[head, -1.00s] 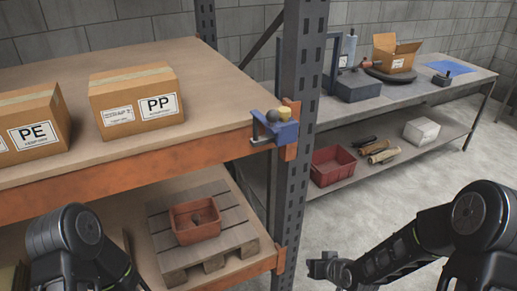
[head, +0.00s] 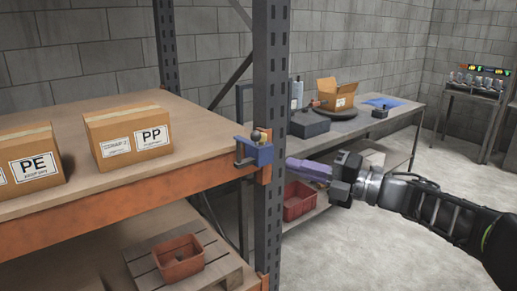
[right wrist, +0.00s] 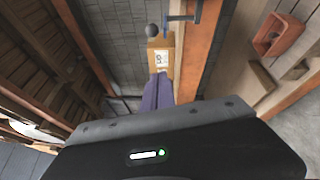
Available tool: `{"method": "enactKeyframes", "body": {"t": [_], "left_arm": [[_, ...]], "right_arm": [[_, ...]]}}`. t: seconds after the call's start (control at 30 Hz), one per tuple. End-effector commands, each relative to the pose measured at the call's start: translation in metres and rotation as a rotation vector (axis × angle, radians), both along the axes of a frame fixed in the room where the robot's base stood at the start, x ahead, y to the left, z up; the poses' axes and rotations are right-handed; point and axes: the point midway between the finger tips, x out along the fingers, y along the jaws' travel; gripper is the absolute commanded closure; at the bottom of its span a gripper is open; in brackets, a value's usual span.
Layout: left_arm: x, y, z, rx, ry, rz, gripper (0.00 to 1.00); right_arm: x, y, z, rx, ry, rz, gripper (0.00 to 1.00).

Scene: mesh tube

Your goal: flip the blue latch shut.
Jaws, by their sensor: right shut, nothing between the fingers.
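The blue latch (head: 262,153) sits on the orange beam end at the front rack post, with a dark round knob (head: 257,135) at its top. The latch's blue part also shows at the top of the right wrist view (right wrist: 184,18), beside the grey knob (right wrist: 152,31). My right gripper (head: 291,165) has purple fingers, shut and empty. In the head view its tips point left at the latch, just right of the post, and look apart from the latch. In the right wrist view the fingers (right wrist: 158,92) point up toward the knob. My left gripper is out of view.
The dark rack post (head: 270,100) stands between the latch and my right fingers in the head view. The PE box (head: 30,160) and PP box (head: 128,136) stand on the upper shelf. A red bin (head: 178,258) sits on a pallet below. A workbench (head: 385,125) stands behind.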

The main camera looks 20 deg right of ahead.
Motion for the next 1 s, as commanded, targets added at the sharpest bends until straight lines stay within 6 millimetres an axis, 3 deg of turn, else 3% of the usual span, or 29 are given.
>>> {"method": "enactKeyframes", "body": {"t": [0.47,0.97,1.0], "left_arm": [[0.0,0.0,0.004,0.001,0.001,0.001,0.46],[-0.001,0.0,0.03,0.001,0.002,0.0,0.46],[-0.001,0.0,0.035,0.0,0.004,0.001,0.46]], "right_arm": [[0.01,0.01,0.002,0.005,0.002,0.001,1.0],[0.074,0.074,0.007,0.005,0.004,0.001,1.0],[0.081,0.066,0.01,0.004,0.005,-0.004,1.0]]}}
